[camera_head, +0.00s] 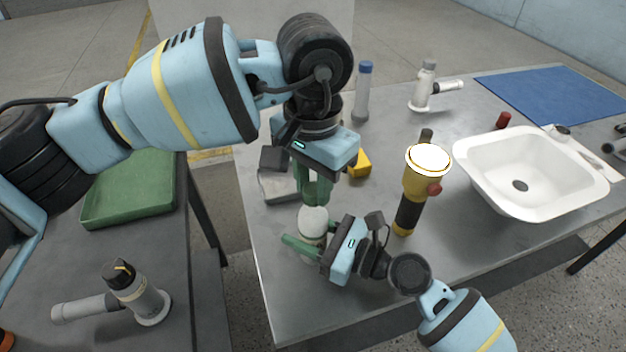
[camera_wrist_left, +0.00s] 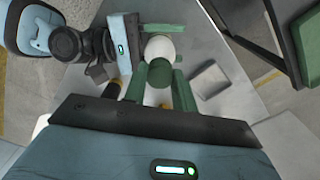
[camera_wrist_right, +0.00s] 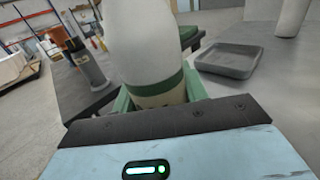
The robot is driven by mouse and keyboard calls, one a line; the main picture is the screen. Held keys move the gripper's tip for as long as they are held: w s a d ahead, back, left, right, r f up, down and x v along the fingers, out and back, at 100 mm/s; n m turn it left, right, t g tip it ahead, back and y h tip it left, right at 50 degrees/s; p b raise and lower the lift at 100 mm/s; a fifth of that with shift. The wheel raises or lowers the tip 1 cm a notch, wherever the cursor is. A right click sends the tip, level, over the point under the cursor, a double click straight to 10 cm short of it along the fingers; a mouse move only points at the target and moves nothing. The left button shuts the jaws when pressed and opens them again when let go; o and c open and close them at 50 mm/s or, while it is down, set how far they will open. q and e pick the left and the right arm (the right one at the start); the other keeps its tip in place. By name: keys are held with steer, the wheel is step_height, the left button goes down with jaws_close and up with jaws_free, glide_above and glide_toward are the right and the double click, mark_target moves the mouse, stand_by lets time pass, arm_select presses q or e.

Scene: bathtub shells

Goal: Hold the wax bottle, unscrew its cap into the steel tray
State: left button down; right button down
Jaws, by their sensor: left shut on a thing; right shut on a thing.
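The wax bottle (camera_head: 313,222) is white with a rounded shoulder and stands about upright over the table. My right gripper (camera_head: 305,248) is shut around its lower body; the right wrist view shows the bottle (camera_wrist_right: 145,45) with a green band between the fingers. My left gripper (camera_head: 314,198) points down just above the bottle, shut on the green cap (camera_wrist_left: 160,72). The cap lines up with the bottle top; I cannot tell whether they touch. The steel tray (camera_head: 275,188) lies behind the bottle, partly hidden by my left gripper; it shows whole in the right wrist view (camera_wrist_right: 230,62).
A yellow block (camera_head: 359,164) lies behind my left gripper. A yellow and black torch-like item (camera_head: 412,190) stands to the right, then a white basin (camera_head: 530,210) and a blue mat (camera_head: 552,95). A green tray (camera_head: 130,192) is on the left table. The front table edge is close.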

arm_select(q)
steer(key=n, duration=4)
steer(key=shift+r+n, duration=0.1)
steer(key=shift+n, duration=0.2)
steer(key=n, duration=1.2)
steer(key=shift+d+r, duration=0.1)
steer(key=shift+r, duration=0.05)
